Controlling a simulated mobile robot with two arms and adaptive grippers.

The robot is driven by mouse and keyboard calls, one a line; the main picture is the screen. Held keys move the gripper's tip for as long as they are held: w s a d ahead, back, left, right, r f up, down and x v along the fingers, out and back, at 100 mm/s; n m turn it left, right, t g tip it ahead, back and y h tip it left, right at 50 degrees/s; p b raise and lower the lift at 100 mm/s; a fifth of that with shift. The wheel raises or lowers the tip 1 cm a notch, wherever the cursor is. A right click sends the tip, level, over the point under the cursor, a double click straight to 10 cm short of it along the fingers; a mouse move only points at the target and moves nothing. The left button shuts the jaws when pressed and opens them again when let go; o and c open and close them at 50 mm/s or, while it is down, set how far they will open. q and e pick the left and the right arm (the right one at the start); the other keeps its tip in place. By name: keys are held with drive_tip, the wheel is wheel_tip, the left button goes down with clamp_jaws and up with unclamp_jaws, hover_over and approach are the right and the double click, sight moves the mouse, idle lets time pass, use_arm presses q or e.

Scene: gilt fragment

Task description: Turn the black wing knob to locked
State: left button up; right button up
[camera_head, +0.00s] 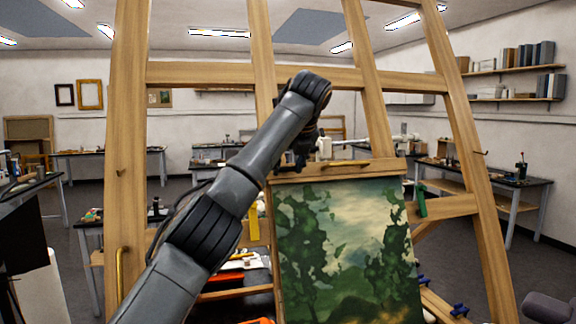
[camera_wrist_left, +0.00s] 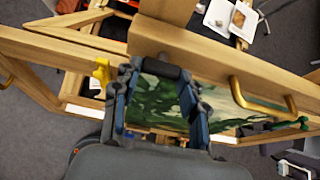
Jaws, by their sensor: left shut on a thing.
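The black wing knob (camera_wrist_left: 161,69) shows in the left wrist view as a dark bar between my fingertips, on the wooden easel. It lies nearly crosswise in that picture, its right end slightly lower. My left gripper (camera_wrist_left: 160,74) is shut on it, one finger at each end. In the head view my left gripper (camera_head: 290,166) is at the wooden ledge above the painting, and my wrist hides most of the knob. No locked marking can be made out. My right gripper is in neither view.
A green landscape painting (camera_head: 345,250) stands on the easel (camera_head: 130,150). A yellow piece (camera_head: 254,225) is left of it and a green one (camera_head: 421,200) right. A brass handle (camera_wrist_left: 262,100) sits close to my left gripper. Benches stand behind.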

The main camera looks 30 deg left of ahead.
use_arm(q)
drive_tip(key=shift+f, duration=0.15)
idle(0.4)
drive_tip(key=o, duration=1.1)
drive_tip(key=shift+o, duration=0.2)
drive_tip(key=shift+d+r, duration=0.15)
drive_tip(key=shift+r, duration=0.15)
drive_tip(key=v, duration=1.1)
drive_tip(key=shift+d+r, duration=0.15)
drive_tip(key=shift+r, duration=0.05)
drive_tip(key=shift+s, duration=0.1)
